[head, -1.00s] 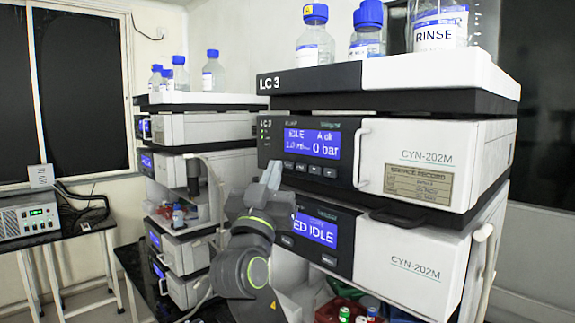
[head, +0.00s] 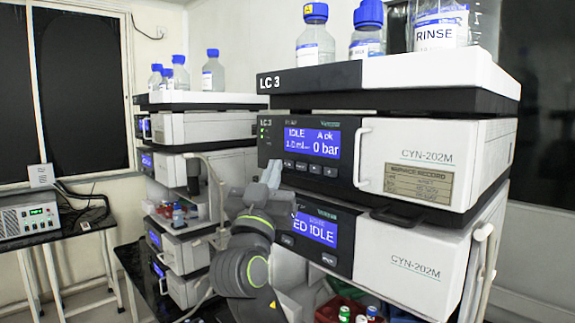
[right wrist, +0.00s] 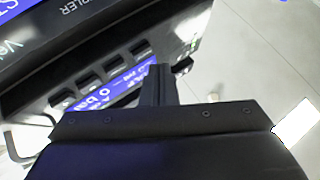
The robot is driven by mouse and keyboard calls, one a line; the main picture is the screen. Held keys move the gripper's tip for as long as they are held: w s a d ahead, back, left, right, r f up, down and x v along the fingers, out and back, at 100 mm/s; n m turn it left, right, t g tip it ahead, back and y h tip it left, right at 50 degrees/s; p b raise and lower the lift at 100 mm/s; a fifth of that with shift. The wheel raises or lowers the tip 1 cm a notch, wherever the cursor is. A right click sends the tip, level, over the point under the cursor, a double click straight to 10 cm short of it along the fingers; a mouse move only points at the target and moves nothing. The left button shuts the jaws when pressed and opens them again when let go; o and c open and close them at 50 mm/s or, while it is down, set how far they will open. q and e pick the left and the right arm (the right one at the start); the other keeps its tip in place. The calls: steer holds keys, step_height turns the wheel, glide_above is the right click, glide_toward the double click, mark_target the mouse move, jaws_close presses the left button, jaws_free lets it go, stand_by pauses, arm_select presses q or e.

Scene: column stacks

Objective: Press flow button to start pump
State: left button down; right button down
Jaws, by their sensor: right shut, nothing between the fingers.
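The pump module with the blue screen (head: 312,143) reads IDLE, A ok and 0 bar. A row of small dark buttons (head: 301,166) runs under that screen; their labels are too small to read. My right gripper (head: 271,174) is shut and empty, with its tips at the left end of the row, just in front of the panel. In the right wrist view its shut fingers (right wrist: 160,84) overlap the end of the pump screen (right wrist: 120,86), close to the buttons. I cannot tell whether they touch one. My left gripper is not in view.
A lower module with a blue IDLE screen (head: 315,229) sits under the pump. Bottles, one marked RINSE (head: 437,32), stand on top. A handle (head: 361,155) juts out right of the pump screen. Another column stack (head: 205,128) stands behind at left.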

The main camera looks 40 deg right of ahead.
steer(key=shift+d, duration=0.1)
stand_by(0.7)
steer(key=shift+d, duration=0.4)
steer(key=shift+w+d, duration=0.1)
steer(key=shift+d, duration=0.25)
stand_by(0.6)
stand_by(0.4)
steer(key=shift+a+b, duration=0.55)
steer(key=shift+a, duration=0.3)
